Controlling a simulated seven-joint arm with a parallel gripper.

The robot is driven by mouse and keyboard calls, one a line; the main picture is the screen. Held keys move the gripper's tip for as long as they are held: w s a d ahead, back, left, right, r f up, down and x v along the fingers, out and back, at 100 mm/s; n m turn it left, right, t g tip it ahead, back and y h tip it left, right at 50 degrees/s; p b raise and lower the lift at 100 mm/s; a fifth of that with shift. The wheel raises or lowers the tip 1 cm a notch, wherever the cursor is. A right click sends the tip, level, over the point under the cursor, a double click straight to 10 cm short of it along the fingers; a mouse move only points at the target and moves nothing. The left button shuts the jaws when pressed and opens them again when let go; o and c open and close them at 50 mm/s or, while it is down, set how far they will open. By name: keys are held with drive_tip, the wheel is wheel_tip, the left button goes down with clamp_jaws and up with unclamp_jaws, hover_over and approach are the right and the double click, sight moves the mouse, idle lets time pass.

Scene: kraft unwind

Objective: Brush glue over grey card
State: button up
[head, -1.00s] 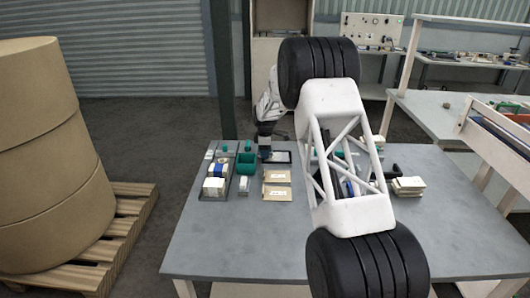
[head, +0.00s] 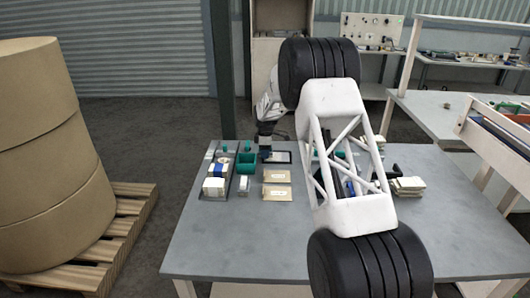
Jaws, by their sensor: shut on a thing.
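My gripper (head: 265,147) is at the back of the grey table, left of my large white arm link. It is shut on a brush, too small and dark here to make out clearly. The grey card (head: 281,157) lies flat with a dark border, just right of and below the gripper. I cannot tell whether the brush touches the card. Any glue on the card is too small to see.
Two tan packets (head: 277,176) lie in front. A stack of pale cards (head: 408,186) sits at right. The table's front left (head: 235,245) is clear.

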sight(288, 156)
drive_tip(key=shift+d, duration=1.7)
drive_tip(key=shift+d, duration=0.2)
drive_tip(key=shift+d, duration=1.6)
drive_tip(key=shift+d, duration=0.15)
drive_tip(key=shift+d, duration=1.65)
drive_tip(key=shift+c, duration=0.3)
drive_tip(key=shift+s+d, duration=0.15)
drive_tip(key=shift+s, duration=0.5)
